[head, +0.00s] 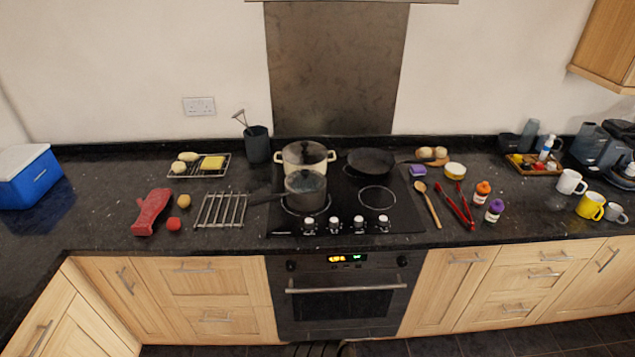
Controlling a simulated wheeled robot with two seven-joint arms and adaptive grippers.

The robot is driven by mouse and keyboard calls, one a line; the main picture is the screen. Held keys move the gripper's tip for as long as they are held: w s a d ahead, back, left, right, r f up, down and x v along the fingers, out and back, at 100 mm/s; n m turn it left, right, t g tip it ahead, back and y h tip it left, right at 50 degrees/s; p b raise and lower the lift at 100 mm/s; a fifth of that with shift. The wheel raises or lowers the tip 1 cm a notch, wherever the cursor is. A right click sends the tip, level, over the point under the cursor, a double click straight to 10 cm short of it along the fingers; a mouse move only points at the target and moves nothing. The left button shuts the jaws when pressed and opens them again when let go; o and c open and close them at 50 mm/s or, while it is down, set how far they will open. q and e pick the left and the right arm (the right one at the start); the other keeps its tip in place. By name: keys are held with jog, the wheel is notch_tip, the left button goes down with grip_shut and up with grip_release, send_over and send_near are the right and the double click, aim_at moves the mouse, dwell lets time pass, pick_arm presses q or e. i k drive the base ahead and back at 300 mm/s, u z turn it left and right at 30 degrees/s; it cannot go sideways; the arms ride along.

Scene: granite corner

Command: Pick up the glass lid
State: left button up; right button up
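A glass lid (306,181) appears to sit on the dark saucepan (304,201) at the front left of the black hob. It looks clear and roughly level, and its knob is hard to make out. The saucepan's dark handle points left toward a metal rack. A cream pot (318,157) with two side handles stands close behind the saucepan; whether it also has a lid is unclear. Neither of my grippers is in view.
A black frying pan (370,162) sits behind right, its handle pointing right. The metal rack (221,210) and a red oven mitt (151,211) lie left. A wooden spoon (429,205) and red tongs (459,206) lie right. The front-right burner (377,197) is clear.

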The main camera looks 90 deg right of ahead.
aim_at(300, 181)
jog(key=k, duration=0.95)
jog(key=z, duration=1.75)
